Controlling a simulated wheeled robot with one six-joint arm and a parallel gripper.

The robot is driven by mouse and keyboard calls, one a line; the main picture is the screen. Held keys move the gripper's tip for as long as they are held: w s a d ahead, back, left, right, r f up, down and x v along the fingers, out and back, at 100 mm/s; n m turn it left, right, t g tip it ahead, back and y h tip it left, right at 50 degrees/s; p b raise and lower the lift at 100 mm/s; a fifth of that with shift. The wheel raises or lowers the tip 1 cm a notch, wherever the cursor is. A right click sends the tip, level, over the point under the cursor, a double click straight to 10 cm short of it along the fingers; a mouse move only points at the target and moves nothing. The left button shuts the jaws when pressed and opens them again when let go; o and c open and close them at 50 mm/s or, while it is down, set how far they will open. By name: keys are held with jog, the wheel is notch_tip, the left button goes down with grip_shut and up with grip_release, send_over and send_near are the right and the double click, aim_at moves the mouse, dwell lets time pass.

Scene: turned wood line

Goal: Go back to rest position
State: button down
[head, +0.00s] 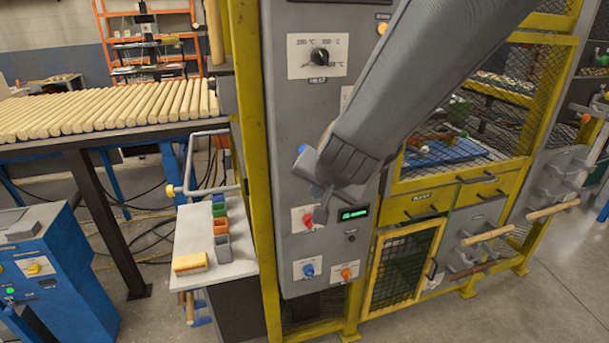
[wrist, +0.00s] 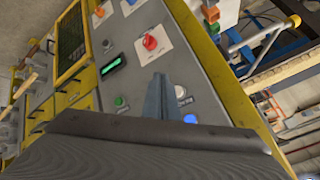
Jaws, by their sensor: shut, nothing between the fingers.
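My gripper (head: 321,188) is in front of the grey control panel (head: 289,115) in the head view, with my arm reaching in from the upper right. In the wrist view my gripper (wrist: 158,90) shows its fingers together, with nothing seen between them. The red knob (head: 307,220) is just below the gripper in the head view, and the wrist view also shows it (wrist: 150,43). I cannot tell whether the fingertips touch the panel.
The panel also has a black heat dial (head: 319,57), a green display (head: 354,213), a blue knob (head: 308,269) and an orange knob (head: 346,273). Yellow frame posts (head: 250,120) flank it. A side shelf (head: 240,262) at left holds small coloured bins and a yellow block (head: 190,263).

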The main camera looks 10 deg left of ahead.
dwell(0.3)
jog(key=s+d+f+g+h, duration=0.1)
jog(key=s+d+f+g, duration=0.1)
jog(key=d, duration=0.8)
jog(key=s+d+f+n+g+h, duration=0.1)
jog(key=s+d+f+g, duration=0.1)
jog(key=s+d+f, duration=0.2)
jog(key=s+d+f+n+g+h+b, duration=0.1)
jog(key=s+d, duration=0.7)
jog(key=d, duration=0.9)
jog(key=shift+d+f+g+h, duration=0.2)
jog(key=shift+f+g+h, duration=0.2)
jog(key=shift+f+g, duration=0.5)
